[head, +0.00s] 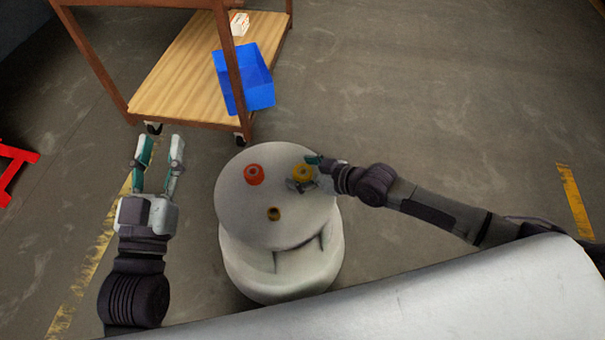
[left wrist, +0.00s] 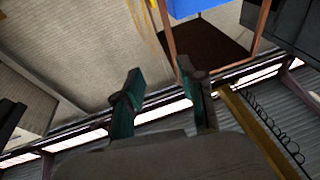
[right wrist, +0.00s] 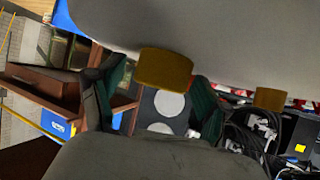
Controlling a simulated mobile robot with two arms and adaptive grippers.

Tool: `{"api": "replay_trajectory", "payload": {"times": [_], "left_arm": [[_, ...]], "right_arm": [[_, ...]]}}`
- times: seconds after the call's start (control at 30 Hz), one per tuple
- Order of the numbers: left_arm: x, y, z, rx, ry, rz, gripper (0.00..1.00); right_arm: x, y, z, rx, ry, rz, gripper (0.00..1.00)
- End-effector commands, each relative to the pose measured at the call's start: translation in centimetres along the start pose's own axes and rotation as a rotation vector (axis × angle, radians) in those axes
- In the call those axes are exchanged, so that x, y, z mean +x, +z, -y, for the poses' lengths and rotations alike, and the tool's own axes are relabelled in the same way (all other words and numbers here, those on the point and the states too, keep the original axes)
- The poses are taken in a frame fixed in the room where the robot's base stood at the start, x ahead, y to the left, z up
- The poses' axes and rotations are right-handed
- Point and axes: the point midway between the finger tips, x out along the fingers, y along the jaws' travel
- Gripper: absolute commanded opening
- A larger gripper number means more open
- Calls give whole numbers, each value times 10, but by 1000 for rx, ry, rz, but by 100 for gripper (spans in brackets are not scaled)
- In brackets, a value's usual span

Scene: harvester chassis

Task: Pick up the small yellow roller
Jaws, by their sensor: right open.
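A small yellow roller (head: 273,214) with a dark centre stands on the near part of the round pale table (head: 240,225). A larger yellow roller (head: 303,173) stands at the table's right. My right gripper (head: 307,174) is open, with its fingers to either side of the larger yellow roller; I cannot tell whether they touch it. In the right wrist view, this larger roller (right wrist: 165,68) shows between the fingers, and a smaller-looking yellow roller (right wrist: 269,98) stands apart to the right. My left gripper (head: 160,152) is open and empty, left of the table and away from the rollers.
An orange-red roller (head: 254,174) stands on the table's far left part. Behind is a wooden-topped cart (head: 175,80) carrying a blue bin (head: 258,95) and a small white box (head: 240,24). The tabletop between the rollers is clear.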

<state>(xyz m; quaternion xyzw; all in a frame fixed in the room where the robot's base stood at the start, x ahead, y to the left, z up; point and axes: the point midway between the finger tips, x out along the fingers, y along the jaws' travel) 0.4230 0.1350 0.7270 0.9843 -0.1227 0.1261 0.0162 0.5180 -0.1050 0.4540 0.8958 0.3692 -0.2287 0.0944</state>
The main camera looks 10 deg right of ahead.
Motion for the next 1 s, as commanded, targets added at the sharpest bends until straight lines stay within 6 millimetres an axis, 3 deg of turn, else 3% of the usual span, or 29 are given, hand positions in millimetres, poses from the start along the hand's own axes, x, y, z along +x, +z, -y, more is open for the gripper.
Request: {"api": "replay_trajectory", "payload": {"times": [0.1, 0.4, 0.5, 0.87, 1.0], "left_arm": [[0, 0, 0, 0, 0, 1, 40], [0, 0, 0, 0, -1, 3, 40], [0, 1, 0, 0, -1, 4, 40], [0, 3, 0, 1, -1, 25, 40], [-2, 18, 3, 3, -6, 120, 40]], "right_arm": [[0, 0, 0, 0, 0, 0, 73], [0, 0, 0, 0, 0, 0, 23], [0, 0, 0, 0, 0, 0, 11], [-2, -3, 0, 0, 0, 0, 10], [-6, -10, 0, 0, 0, 0, 10]]}}
